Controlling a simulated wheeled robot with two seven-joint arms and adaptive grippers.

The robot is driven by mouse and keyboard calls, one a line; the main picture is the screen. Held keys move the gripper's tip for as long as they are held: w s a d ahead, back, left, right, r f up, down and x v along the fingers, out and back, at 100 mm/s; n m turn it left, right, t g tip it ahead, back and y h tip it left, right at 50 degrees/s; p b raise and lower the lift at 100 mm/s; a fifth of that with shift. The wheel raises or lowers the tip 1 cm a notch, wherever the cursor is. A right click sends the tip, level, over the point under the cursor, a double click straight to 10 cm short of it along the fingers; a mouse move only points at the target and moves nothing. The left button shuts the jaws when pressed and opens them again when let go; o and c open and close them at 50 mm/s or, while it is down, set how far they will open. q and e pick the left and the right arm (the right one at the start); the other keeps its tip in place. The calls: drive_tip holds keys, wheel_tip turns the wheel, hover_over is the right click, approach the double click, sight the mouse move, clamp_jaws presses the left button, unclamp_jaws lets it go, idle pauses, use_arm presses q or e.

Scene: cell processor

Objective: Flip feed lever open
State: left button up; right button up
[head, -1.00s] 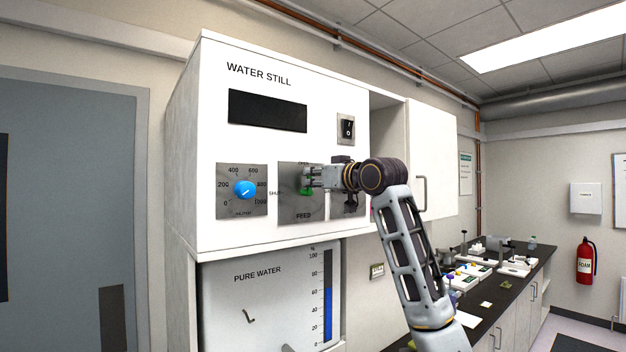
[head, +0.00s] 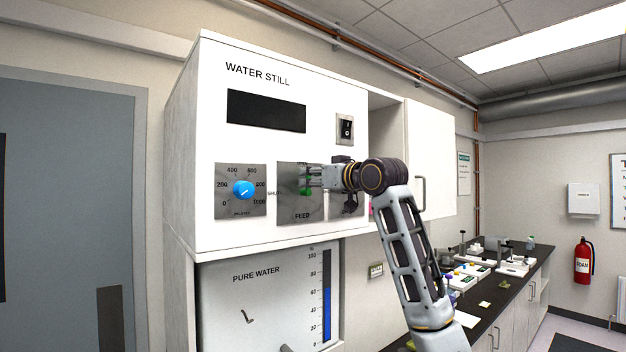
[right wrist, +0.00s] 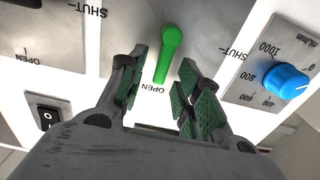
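The green feed lever (right wrist: 166,55) sits on a grey metal plate (head: 290,205) marked FEED, on the white water still (head: 270,60). In the right wrist view, which is upside down, its narrow end points at the OPEN label (right wrist: 155,88), with the SHUT label (right wrist: 236,58) off to the right. My right gripper (head: 308,176) is in front of the plate and partly hides the lever (head: 306,190). In the right wrist view its fingers (right wrist: 164,60) are apart, one on each side of the lever, with gaps visible. My left gripper is not in view.
A blue dial (head: 243,189) is left of the feed plate. A rocker switch (head: 346,129) is above my right gripper. A cabinet door with a handle (head: 421,193) is to the right. A pure water panel (head: 262,308) is below. A dark bench (head: 503,298) stands farther right.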

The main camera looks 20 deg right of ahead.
drive_tip(key=v, duration=1.1)
drive_tip(key=shift+s, duration=0.3)
drive_tip(key=shift+d, duration=0.1)
